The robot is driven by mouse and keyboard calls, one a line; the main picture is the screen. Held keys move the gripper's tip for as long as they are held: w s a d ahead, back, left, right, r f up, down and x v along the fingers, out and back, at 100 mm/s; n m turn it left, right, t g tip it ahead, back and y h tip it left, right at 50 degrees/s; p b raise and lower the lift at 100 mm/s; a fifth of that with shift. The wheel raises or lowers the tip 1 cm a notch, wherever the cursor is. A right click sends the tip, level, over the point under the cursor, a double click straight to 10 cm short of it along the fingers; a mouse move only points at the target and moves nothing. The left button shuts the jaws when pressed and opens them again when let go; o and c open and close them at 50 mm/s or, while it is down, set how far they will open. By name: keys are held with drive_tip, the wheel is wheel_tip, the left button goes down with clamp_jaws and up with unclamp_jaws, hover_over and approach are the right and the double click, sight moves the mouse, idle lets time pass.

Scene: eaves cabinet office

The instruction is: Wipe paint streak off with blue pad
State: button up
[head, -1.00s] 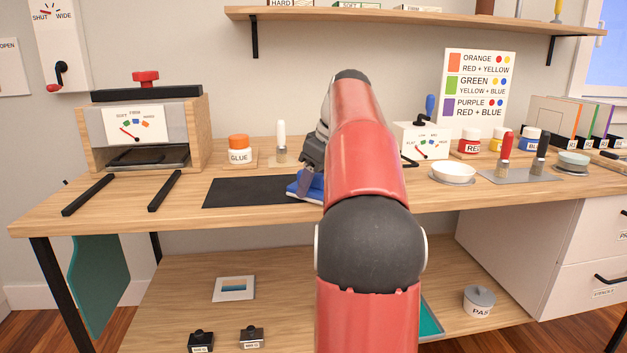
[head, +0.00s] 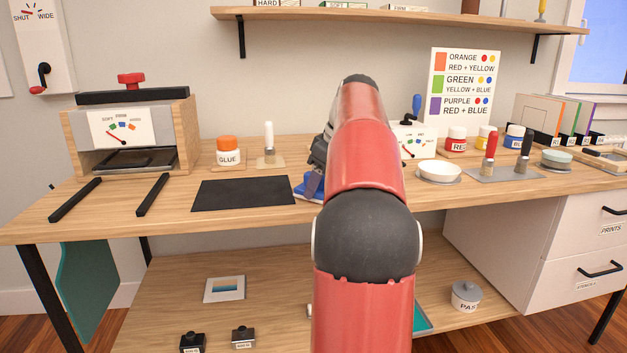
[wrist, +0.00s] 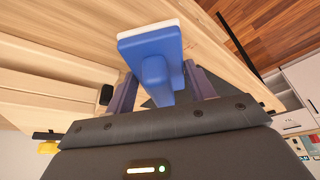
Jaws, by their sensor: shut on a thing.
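My gripper (wrist: 161,87) is shut on the handle of the blue pad (wrist: 150,46), as the wrist view shows. The pad has a blue back and a pale, whitish face turned away from my gripper. In the head view the blue pad (head: 304,190) is low over the bench top (head: 150,225), at the right end of the dark mat. I cannot tell if it touches the wood. My red arm covers the bench to the pad's right. I see no paint streak in either view; it may be hidden behind my arm or the pad.
The dark mat (head: 243,194) lies left of the pad. Behind it stand a glue jar (head: 229,156) and a white-handled brush (head: 269,145). A white bowl (head: 439,172), paint jars (head: 456,142) and brushes stand to the right. Two black bars (head: 152,195) lie left.

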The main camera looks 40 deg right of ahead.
sight(300, 184)
drive_tip(key=shift+w+d+f+p, duration=0.1)
drive_tip(key=shift+w+d+p, duration=0.2)
drive_tip(key=shift+w+p, duration=0.35)
drive_tip(key=shift+w+a+f, duration=0.1)
drive_tip(key=shift+w+a, duration=0.45)
drive_tip(key=shift+a, duration=0.35)
drive_tip(key=shift+w+a+f, duration=0.1)
drive_tip(key=shift+w+a, duration=0.4)
drive_tip(key=shift+a, duration=0.35)
drive_tip(key=shift+w+d+r+p, duration=0.25)
drive_tip(key=shift+w+p, duration=0.1)
drive_tip(key=shift+p, duration=0.1)
drive_tip(key=shift+w+d+p, duration=0.2)
drive_tip(key=shift+w+p, duration=0.1)
drive_tip(key=shift+p, duration=0.05)
drive_tip(key=shift+s+d+p, duration=0.3)
drive_tip(key=shift+s+d, duration=0.25)
drive_tip(key=shift+d, duration=0.35)
drive_tip(key=shift+s+d+p, duration=0.3)
drive_tip(key=shift+s+d, duration=0.2)
drive_tip(key=shift+d, duration=0.35)
drive_tip(key=shift+r, duration=0.15)
drive_tip(key=shift+r, duration=2.9)
